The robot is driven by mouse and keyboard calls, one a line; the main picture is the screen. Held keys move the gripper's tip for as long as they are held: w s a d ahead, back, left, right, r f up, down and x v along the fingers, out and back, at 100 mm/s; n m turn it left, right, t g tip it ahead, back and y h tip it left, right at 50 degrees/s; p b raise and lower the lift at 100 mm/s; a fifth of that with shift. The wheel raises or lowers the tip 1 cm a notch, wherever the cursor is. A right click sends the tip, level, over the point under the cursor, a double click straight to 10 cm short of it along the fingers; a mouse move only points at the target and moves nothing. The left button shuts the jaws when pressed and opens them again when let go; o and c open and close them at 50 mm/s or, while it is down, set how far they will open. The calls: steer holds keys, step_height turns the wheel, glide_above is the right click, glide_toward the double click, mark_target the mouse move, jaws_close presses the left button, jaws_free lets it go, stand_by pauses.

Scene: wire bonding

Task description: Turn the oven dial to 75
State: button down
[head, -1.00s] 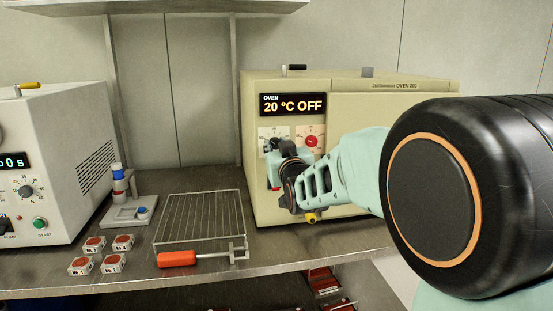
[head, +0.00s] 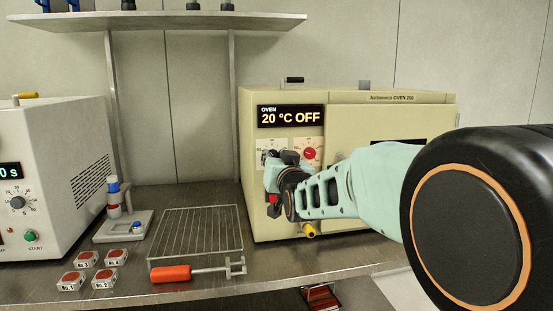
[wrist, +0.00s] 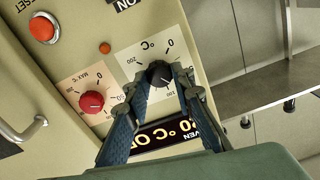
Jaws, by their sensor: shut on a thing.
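The beige oven (head: 388,120) stands at the back right of the bench, and its display (head: 290,116) reads 20 °C OFF. My gripper (wrist: 158,80) is shut on the black oven dial (wrist: 160,73), with one blue finger on each side of it. The wrist view is upside down. The dial sits on a pale plate (wrist: 140,60) marked °C with numbers around it. The fingers hide part of the scale. In the head view my gripper (head: 270,160) covers most of the dial.
A red knob marked MAX °C (wrist: 92,102) is beside the dial, also in the head view (head: 309,154). A red button (wrist: 43,28) is below. A wire rack (head: 198,230), red-handled tool (head: 172,273) and several small numbered boxes (head: 103,279) lie on the bench.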

steer(key=c, duration=1.7)
jaws_free()
steer(key=shift+o, duration=0.2)
steer(key=v, duration=0.7)
steer(key=shift+s, duration=0.25)
steer(key=shift+d, duration=0.1)
